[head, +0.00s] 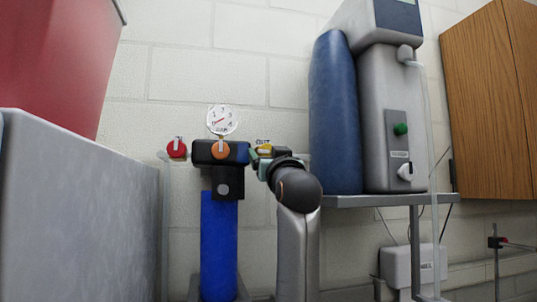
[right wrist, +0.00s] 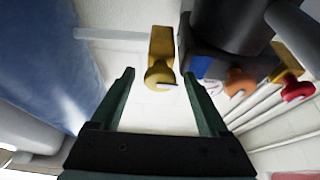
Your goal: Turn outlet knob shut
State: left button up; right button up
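In the right wrist view the right gripper (right wrist: 160,85) is open, with one finger on each side of the yellow knob (right wrist: 159,73). Gaps show between the knob and both fingers, and I cannot tell how deep the knob sits between them. My left gripper is not in view.
An orange knob (head: 221,150) and a red knob (head: 177,149) sit left of the outlet. A gauge (head: 222,119) is above and a blue cylinder (head: 218,245) below. A shelf (head: 385,200) with a blue tank (head: 336,115) stands close on the right.

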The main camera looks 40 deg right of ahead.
grip_shut()
dwell(0.4)
jog(key=shift+m, duration=0.4)
jog(key=m+h, duration=0.1)
jog(key=m+g, duration=0.1)
jog(key=m, duration=0.1)
jog(key=m+h, duration=0.1)
jog(key=m, duration=0.1)
jog(key=shift+w+a+r+g+h, duration=0.1)
jog(key=shift+a+g+h, duration=0.2)
jog(key=shift+g, duration=0.1)
jog(key=m+g, duration=0.1)
jog(key=m, duration=0.2)
jog(key=m+g+h, duration=0.1)
jog(key=m, duration=0.2)
jog(key=shift+r+m+g+h, duration=0.1)
jog(key=shift+m+g+h, duration=0.2)
jog(key=shift+g, duration=0.1)
jog(key=m+g, duration=0.1)
jog(key=m, duration=0.1)
jog(key=m+g, duration=0.1)
jog(key=m, duration=0.2)
jog(key=shift+a+r, duration=0.1)
jog(key=shift+r, duration=0.1)
jog(key=shift+r+m+g+y, duration=0.1)
jog(key=shift+m+g+y, duration=0.25)
jog(key=shift+m, duration=0.9)
jog(key=shift+m+g+y, duration=0.15)
jog(key=shift+m+g, duration=0.3)
jog(key=shift+m, duration=0.8)
